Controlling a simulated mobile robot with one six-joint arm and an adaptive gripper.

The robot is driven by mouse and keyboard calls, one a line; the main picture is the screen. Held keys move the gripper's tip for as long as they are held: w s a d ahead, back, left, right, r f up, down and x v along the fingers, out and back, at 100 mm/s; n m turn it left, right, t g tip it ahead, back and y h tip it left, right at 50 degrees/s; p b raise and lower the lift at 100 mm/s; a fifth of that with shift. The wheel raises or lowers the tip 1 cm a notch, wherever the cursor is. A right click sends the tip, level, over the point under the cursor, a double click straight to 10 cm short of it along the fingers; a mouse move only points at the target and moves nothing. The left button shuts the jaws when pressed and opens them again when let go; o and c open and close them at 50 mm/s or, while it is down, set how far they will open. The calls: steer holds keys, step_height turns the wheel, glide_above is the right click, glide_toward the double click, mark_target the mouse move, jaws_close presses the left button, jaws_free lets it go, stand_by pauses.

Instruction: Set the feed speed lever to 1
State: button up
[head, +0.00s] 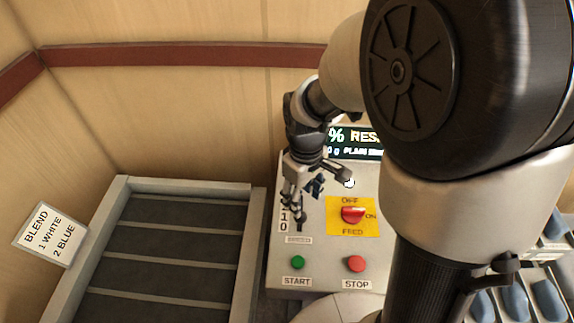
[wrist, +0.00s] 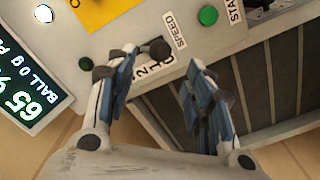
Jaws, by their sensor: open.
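The feed speed lever shows in the wrist view as a dark round knob (wrist: 158,48) beside the SPEED label (wrist: 174,30) and the 2-1-0 scale (wrist: 153,69). It seems to stand toward the 0 end, but its exact mark is hard to tell at this angle. My gripper (wrist: 158,72) is open, its two fingers spread over the scale, with the knob near the left finger's tip. In the head view my gripper (head: 293,207) points down at the left side of the control panel (head: 335,273), partly hiding the lever and the scale (head: 284,219).
The panel also has a red FEED knob (head: 352,214) on a yellow plate, a green START button (head: 298,262), a red STOP button (head: 356,264) and a display (head: 358,142). A slatted dark bed (head: 165,240) lies left. A BLEND card (head: 50,234) stands farther left.

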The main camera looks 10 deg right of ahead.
mark_target(301, 217)
step_height(301, 217, down, 10)
steer(key=shift+f+b, duration=0.1)
steer(key=shift+b, duration=0.8)
jaws_close()
